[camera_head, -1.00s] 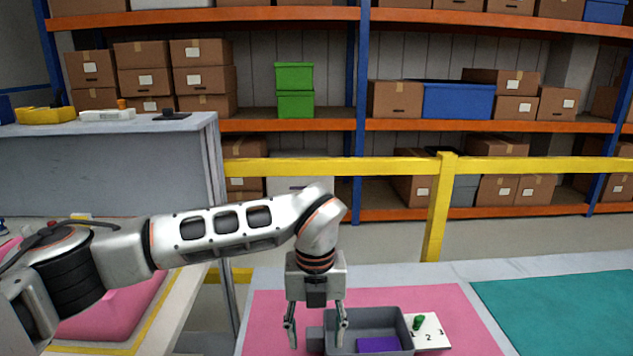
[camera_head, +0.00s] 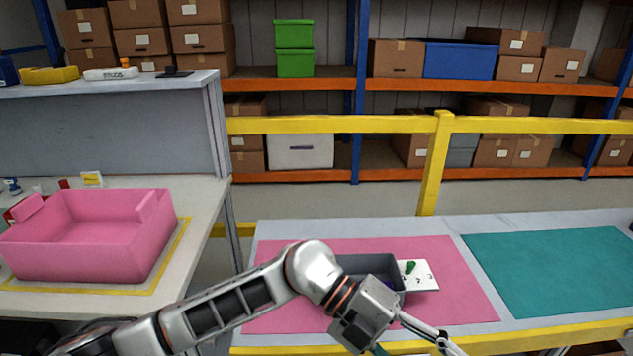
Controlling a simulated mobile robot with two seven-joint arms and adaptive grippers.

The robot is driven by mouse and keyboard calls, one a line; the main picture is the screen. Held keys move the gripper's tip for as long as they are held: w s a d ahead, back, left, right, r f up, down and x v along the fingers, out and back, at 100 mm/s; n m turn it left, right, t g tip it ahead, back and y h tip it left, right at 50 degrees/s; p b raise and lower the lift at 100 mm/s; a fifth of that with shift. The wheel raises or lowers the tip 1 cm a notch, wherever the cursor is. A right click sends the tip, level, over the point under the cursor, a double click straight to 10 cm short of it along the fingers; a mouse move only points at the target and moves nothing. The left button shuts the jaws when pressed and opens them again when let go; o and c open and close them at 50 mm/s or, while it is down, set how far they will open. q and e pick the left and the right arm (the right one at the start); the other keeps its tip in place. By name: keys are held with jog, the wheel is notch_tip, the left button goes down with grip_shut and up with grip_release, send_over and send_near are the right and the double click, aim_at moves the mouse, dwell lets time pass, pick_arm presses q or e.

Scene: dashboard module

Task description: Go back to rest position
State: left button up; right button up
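My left gripper (camera_head: 415,344) is at the bottom of the head view, right of the middle. It is tilted, and the frame's lower edge cuts it off. Its fingers are spread apart, with nothing visible between them. The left arm comes in from the lower left and crosses in front of the pink mat (camera_head: 285,315). My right gripper is not in view.
A grey bin (camera_head: 372,264) stands on the mat, partly hidden behind my arm. A card (camera_head: 424,272) with a green piece lies beside it. A teal mat (camera_head: 555,265) is at right. A pink crate (camera_head: 90,235) sits on the left table. A yellow rail (camera_head: 330,125) runs behind.

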pick_arm(q)
jog(key=w+a+r+n+t+h, duration=0.2)
jog(key=w+r+n+t+h, duration=0.4)
jog(key=r+n+t+h, duration=0.4)
jog(key=w+a+f+n+t+y+p, duration=0.1)
jog(key=w+a+f+n+t+y, duration=0.6)
jog(key=a+f+n+t, duration=0.55)
jog(key=s+a+f+n+y+p, duration=0.1)
jog(key=s+a+f+n+y, duration=0.1)
jog(key=a+f+n+y, duration=0.4)
jog(key=s+a+f+n+y, duration=0.2)
jog(key=a+f+n+y, duration=0.15)
jog(key=a+f, duration=0.55)
jog(key=s+a+f+n+g+y, duration=0.2)
jog(key=s+a+f+g, duration=0.3)
jog(key=s+a+f, duration=0.3)
jog(key=s+f, duration=0.3)
jog(key=f, duration=0.1)
jog(key=shift+s+a+f, duration=0.2)
jog(key=shift+a+f, duration=0.1)
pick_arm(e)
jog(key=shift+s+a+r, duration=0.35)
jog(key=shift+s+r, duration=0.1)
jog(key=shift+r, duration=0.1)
pick_arm(q)
jog(key=shift+y, duration=0.25)
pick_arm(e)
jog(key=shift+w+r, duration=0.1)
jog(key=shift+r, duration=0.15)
